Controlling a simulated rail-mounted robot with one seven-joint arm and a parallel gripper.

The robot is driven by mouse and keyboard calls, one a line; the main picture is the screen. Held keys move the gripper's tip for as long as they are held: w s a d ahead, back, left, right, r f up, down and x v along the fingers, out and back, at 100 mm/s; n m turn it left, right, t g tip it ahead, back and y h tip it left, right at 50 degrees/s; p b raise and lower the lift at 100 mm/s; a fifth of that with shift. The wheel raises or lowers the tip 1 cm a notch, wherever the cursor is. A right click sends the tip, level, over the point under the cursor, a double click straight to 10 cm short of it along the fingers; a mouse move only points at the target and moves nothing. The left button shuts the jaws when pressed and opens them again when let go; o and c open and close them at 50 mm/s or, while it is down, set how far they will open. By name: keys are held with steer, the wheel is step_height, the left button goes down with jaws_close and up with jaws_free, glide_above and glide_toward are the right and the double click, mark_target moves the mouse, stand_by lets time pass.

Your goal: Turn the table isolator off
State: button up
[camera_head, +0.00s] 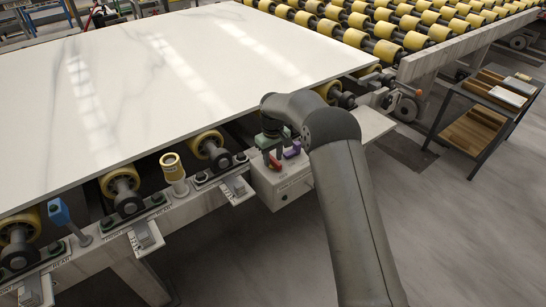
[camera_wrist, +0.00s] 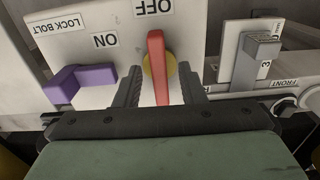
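The isolator's red handle (camera_wrist: 157,62) sits on a yellow disc (camera_wrist: 171,68) on a pale panel (camera_wrist: 85,30). In the wrist view the handle lies upright, its upper end toward the OFF label (camera_wrist: 153,8). The ON label (camera_wrist: 105,40) is to its left. My gripper (camera_wrist: 158,82) is open, a finger on each side of the handle, with small gaps visible. A purple lock bolt (camera_wrist: 78,86) sits left of the fingers. In the head view the red handle (camera_head: 275,163) and purple bolt (camera_head: 292,150) show beside my gripper (camera_head: 270,142), partly hidden by my arm.
A grey slider on a numbered plate (camera_wrist: 262,48) is right of the panel in the wrist view. A large white slab (camera_head: 170,80) lies on yellow rollers behind the panel. A blue-topped post (camera_head: 60,212) and yellow-capped post (camera_head: 172,168) stand left along the rail.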

mark_target(273, 159)
step_height(273, 159, up, 17)
steer(key=shift+r+p, duration=0.2)
steer(key=shift+p, duration=0.1)
stand_by(0.3)
steer(key=s+d+r+m+p, duration=0.2)
steer(key=s+d+r, duration=0.3)
steer(key=s, duration=0.4)
steer(key=s+d+r+m+p, duration=0.1)
steer(key=s+d+r, duration=0.3)
steer(key=s+d, duration=0.3)
steer(key=s+d+f+m+p, duration=0.1)
steer(key=s+d+f+m, duration=0.1)
steer(key=s, duration=1.1)
steer(key=s+d+f+m+p, duration=0.1)
steer(key=s+d, duration=0.3)
steer(key=s, duration=0.9)
steer(key=shift+d+f+m+p, duration=0.2)
steer(key=shift+f+m+p, duration=0.1)
steer(key=shift+f+m, duration=0.5)
